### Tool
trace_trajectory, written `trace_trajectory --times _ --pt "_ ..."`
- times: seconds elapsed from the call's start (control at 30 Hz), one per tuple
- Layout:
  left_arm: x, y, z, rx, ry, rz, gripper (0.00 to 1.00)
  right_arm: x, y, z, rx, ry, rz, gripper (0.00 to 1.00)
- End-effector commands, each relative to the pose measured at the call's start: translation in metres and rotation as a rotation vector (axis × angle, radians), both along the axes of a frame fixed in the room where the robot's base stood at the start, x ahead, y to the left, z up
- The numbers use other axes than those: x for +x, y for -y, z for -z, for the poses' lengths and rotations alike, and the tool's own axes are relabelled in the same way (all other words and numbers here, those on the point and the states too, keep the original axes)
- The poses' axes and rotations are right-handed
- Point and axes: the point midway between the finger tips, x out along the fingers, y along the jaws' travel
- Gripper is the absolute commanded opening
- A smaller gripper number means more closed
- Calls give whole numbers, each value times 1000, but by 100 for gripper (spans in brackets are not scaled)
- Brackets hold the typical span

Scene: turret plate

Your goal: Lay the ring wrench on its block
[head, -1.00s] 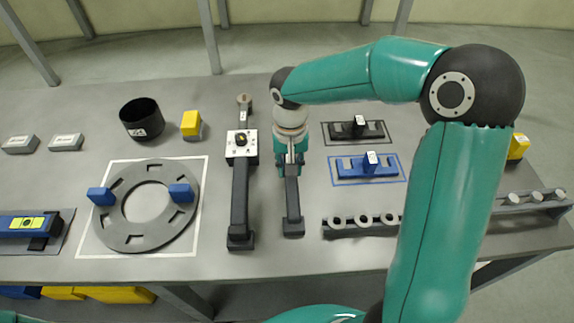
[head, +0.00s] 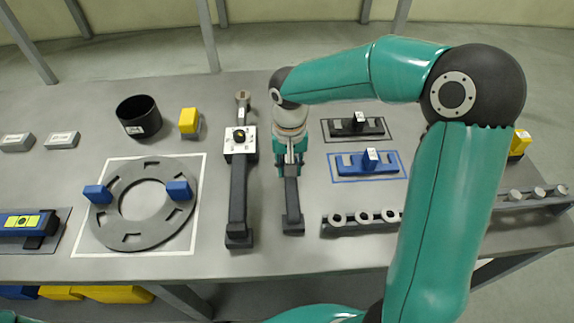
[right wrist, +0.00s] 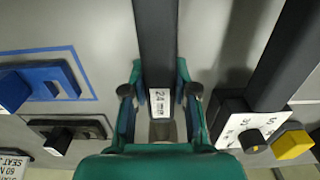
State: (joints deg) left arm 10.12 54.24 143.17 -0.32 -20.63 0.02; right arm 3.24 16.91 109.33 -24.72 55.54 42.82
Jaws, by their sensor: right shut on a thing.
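My right gripper (head: 291,172) is shut on a dark bar, the ring wrench (head: 292,203), which points toward the table's near edge. In the right wrist view the wrench (right wrist: 156,45) runs between the two fingers (right wrist: 160,105), and its white label reads 24 mm. Its near end meets a small dark block (head: 293,229). I cannot tell whether the bar rests on this block or is slightly above it. The wrench's far end is hidden by the gripper. My left gripper is not in view.
A long dark tool with a white dial box (head: 240,140) lies close left of the wrench. A slotted grey ring (head: 115,220) with blue grips is further left. Blue (head: 368,163) and black (head: 357,128) holders and a socket rail (head: 362,224) stand to the right.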

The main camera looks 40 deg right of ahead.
Motion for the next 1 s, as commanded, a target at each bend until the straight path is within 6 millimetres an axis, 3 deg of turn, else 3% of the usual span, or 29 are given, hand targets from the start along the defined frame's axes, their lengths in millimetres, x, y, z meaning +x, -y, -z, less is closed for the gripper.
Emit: trace_trajectory --times 1.0 --pt "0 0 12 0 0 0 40 1 -1 12 0 1 -1 0"
